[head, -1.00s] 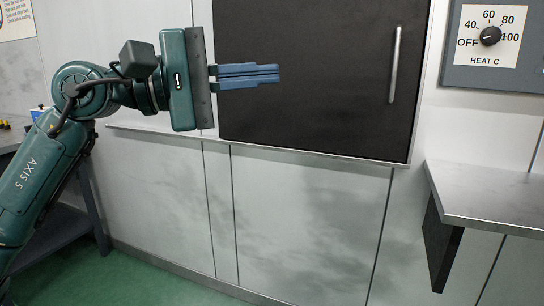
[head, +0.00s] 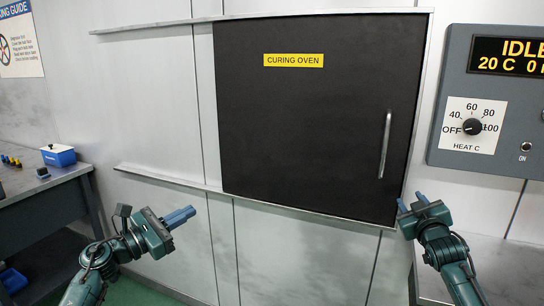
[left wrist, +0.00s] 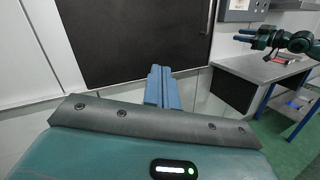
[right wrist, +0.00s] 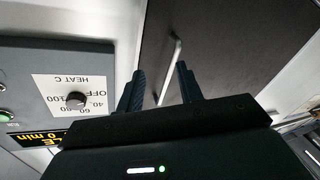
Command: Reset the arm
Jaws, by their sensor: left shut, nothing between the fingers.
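My left gripper (head: 180,217) is at the lower left of the head view, below and left of the closed oven door, apart from everything. Its fingers are together and empty, also in the left wrist view (left wrist: 161,72). My right gripper (head: 412,201) is at the lower right, near the door's lower right corner and below the control panel. In the right wrist view (right wrist: 161,70) its two fingers stand apart with nothing between them. The left wrist view shows my right arm (left wrist: 290,40) at upper right.
The black curing oven door (head: 300,130) has a vertical handle (head: 385,145) at its right. The control panel (head: 490,100) reads IDLE, with its knob at OFF. A metal bench (head: 500,265) is at lower right. A dark workbench (head: 45,185) with a blue box (head: 58,157) stands left.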

